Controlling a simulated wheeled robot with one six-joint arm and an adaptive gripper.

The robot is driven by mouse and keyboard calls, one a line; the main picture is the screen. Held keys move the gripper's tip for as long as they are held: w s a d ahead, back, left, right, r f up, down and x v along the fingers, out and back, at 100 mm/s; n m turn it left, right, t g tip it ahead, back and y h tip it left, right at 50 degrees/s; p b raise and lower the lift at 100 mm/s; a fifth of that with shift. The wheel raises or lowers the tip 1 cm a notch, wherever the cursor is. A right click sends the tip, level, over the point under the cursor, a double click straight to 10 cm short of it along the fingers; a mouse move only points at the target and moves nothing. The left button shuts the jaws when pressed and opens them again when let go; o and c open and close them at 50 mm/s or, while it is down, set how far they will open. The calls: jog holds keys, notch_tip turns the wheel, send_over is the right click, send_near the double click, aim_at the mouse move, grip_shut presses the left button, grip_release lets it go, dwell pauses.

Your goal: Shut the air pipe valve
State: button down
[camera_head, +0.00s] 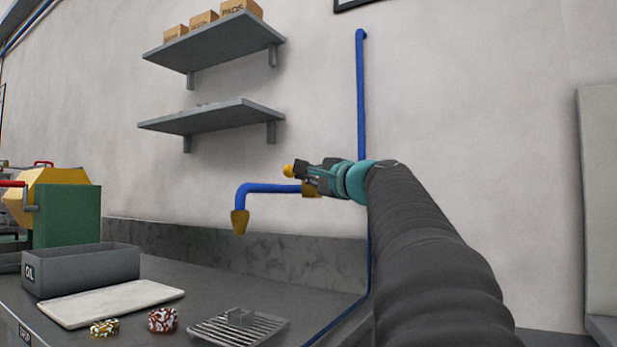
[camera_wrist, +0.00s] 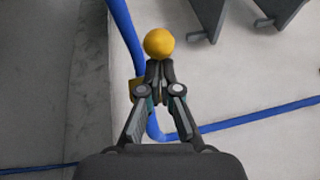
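The valve has a brass body (camera_head: 309,188) on the blue air pipe (camera_head: 270,188) on the wall. Its yellow round handle knob (camera_head: 288,170) is at the tip of my gripper (camera_head: 301,169). In the wrist view the knob (camera_wrist: 159,42) sits just beyond my gripper's fingertips (camera_wrist: 160,70). The fingers are drawn together there, apparently shut on the handle just behind the knob. The handle's stem is mostly hidden by the fingers. Part of the brass body (camera_wrist: 136,88) shows left of the fingers in the wrist view.
The pipe's brass nozzle (camera_head: 240,221) hangs to the left. Two grey shelves (camera_head: 215,40) are on the wall, the upper one with boxes. Below, the workbench (camera_head: 215,283) holds a grey bin (camera_head: 85,272), a pale board (camera_head: 112,302), coils (camera_head: 162,319) and a metal grate (camera_head: 238,327).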

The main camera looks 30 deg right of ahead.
jog(key=shift+w+a, duration=0.15)
jog(key=shift+a, duration=0.2)
dwell(0.3)
